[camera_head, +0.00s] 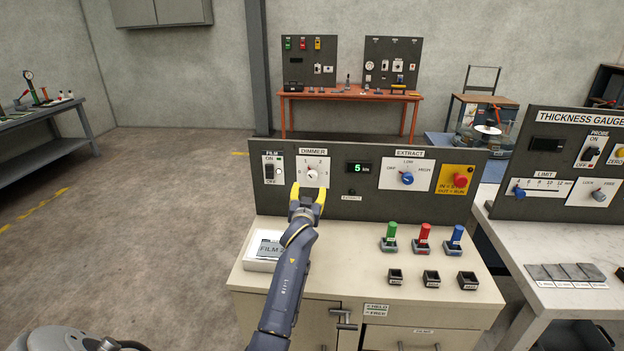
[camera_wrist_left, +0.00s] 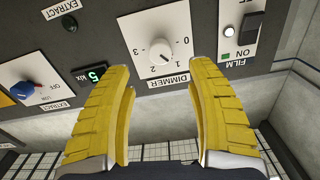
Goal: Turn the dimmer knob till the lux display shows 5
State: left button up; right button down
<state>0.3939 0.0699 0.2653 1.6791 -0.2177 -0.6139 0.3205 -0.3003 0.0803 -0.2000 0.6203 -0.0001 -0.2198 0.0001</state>
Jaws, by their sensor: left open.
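The dimmer knob (camera_head: 312,174) is a small pale knob on a white scale plate in the dark upright panel. In the left wrist view the knob (camera_wrist_left: 160,57) shows upside down, its mark seemingly near the 1. The lux display (camera_head: 358,168) just right of it reads a green 5; it also shows in the left wrist view (camera_wrist_left: 92,74). My left gripper (camera_head: 308,193) is open in front of the knob. Its yellow fingers (camera_wrist_left: 160,85) stand apart on either side of the knob's line, with nothing between them; they look clear of it. My right gripper is not seen.
The film switch (camera_head: 270,168) is close left of the dimmer. The extract knob (camera_head: 407,178) and a red button (camera_head: 460,181) are to the right. A film tray (camera_head: 262,262) and several coloured-handled pieces (camera_head: 422,236) stand on the pale bench top (camera_head: 345,270).

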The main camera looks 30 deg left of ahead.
aim_at(312, 179)
pick_arm(q)
jog(key=x, duration=0.9)
jog(key=shift+w+a, duration=0.2)
jog(key=shift+w, duration=0.1)
grip_shut()
dwell(0.3)
